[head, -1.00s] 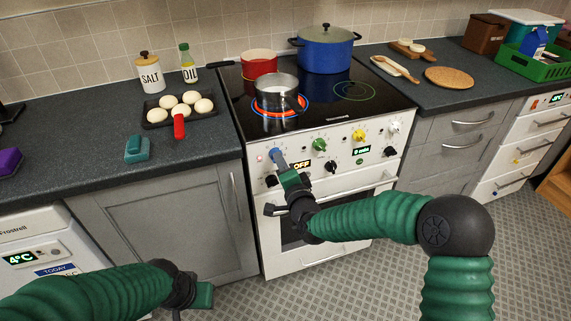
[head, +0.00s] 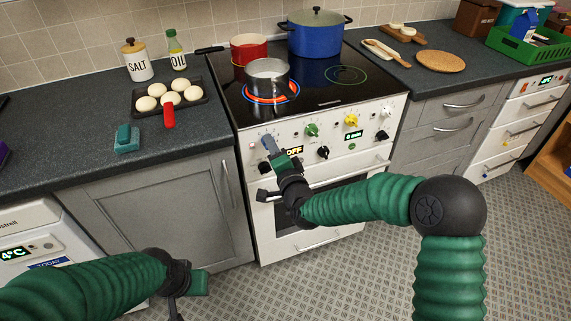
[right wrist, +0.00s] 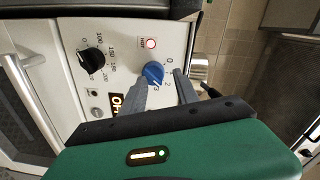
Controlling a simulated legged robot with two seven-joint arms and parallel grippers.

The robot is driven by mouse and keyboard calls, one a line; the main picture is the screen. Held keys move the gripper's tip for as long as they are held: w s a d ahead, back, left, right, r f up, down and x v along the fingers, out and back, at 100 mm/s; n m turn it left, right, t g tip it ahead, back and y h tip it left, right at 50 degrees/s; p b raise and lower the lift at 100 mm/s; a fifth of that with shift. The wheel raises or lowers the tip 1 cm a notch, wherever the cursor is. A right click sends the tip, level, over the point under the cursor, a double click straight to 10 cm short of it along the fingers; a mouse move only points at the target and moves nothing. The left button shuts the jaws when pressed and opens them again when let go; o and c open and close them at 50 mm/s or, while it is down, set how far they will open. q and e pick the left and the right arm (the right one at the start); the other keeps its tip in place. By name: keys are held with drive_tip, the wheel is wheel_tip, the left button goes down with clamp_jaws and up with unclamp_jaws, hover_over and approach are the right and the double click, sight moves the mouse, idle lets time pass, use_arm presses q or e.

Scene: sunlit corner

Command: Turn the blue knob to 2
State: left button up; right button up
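The blue knob (right wrist: 153,73) is on the white stove front in the right wrist view, with printed numbers beside it, among them a 0 and a 2. I cannot read its pointer's setting clearly. My right gripper (right wrist: 160,79) is open, its grey fingers on either side of the knob, with a gap to the right finger. In the head view my right gripper (head: 269,144) is at the left end of the stove's control panel, and its fingers largely hide the knob. My left gripper (head: 190,286) hangs low in front of the grey cabinet, away from the stove; its fingers are unclear.
A black knob (right wrist: 91,59) and a lit red indicator (right wrist: 150,43) flank the blue knob. A steel pot (head: 267,80) sits on a glowing ring. The green knob (head: 312,130), yellow knob (head: 351,120) and oven handle are near my right arm.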

use_arm(q)
wheel_tip(320, 180, up, 10)
drive_tip(key=w+p, duration=0.1)
drive_tip(key=p, duration=0.9)
drive_tip(key=shift+w+a+p, duration=0.2)
drive_tip(key=shift+a+p, duration=0.15)
drive_tip(key=shift+a, duration=0.05)
use_arm(e)
drive_tip(key=f+v, duration=0.1)
drive_tip(key=v, duration=1.5)
drive_tip(key=shift+s+d+r, duration=0.2)
drive_tip(key=shift+s+r, duration=0.15)
drive_tip(key=shift+r, duration=0.1)
use_arm(q)
drive_tip(key=shift+d+f, duration=0.1)
drive_tip(key=shift+d, duration=0.05)
use_arm(e)
drive_tip(key=shift+d, duration=0.1)
